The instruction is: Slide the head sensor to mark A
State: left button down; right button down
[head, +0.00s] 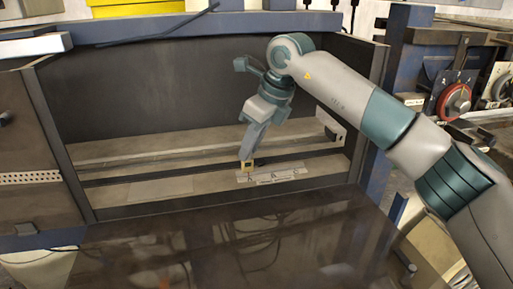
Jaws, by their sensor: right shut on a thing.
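My right gripper (247,161) reaches down into the dark open-fronted box and is shut on a small yellowish block, which I take to be the head sensor (247,168). The block sits at the dark rail (200,171) that runs across the box floor. A pale label strip (272,176) with small dark marks lies just in front of the rail. The block is by the left part of this strip. The marks are too small to tell which is A. The gripper hides part of the block. My left gripper is not in view.
Box walls stand at the left (58,140) and right (367,125), and a dark back panel (170,95) closes the rear. A small pale block (331,126) sits at the rail's right end. A glossy dark surface (240,245) lies in front. A red dial (455,102) is at right.

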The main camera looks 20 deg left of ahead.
jog(key=shift+s+a+r, duration=0.1)
jog(key=c, duration=1.6)
grip_release()
jog(key=shift+a, duration=0.15)
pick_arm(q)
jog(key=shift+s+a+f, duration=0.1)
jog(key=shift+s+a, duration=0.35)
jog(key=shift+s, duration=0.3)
